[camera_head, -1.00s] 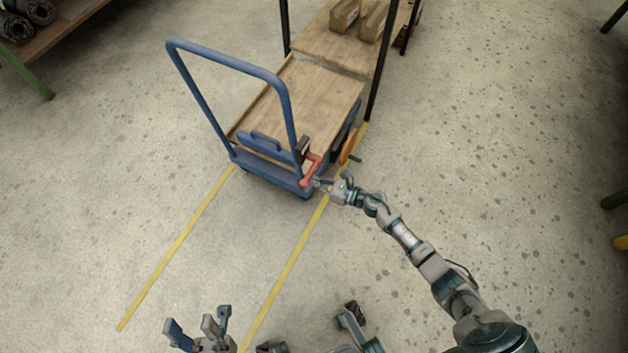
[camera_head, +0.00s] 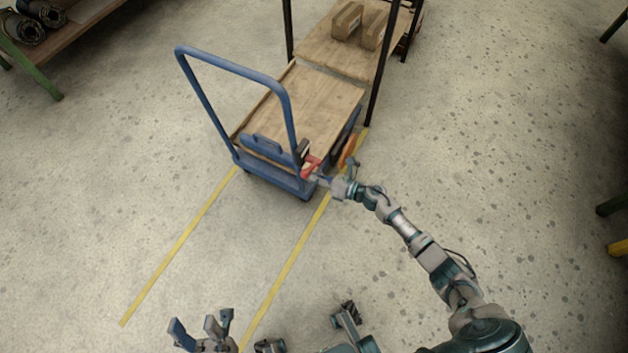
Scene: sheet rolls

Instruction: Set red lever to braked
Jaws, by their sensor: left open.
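The red lever (camera_head: 310,165) is on the near right corner of the blue trolley (camera_head: 270,178), beside a dark block. My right gripper (camera_head: 324,180) reaches in from the lower right and is at the lever's lower end, partly overlapping it. Whether its fingers are closed on the lever is too small to tell. My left gripper (camera_head: 205,328) is open and empty at the bottom of the picture, well away from the trolley.
The trolley has a wooden deck and a tall blue handle (camera_head: 190,88). An orange part (camera_head: 348,150) is on its right side. Behind stands a rack (camera_head: 340,50) with cardboard boxes. Yellow lines (camera_head: 185,240) mark the floor. The floor in front is clear.

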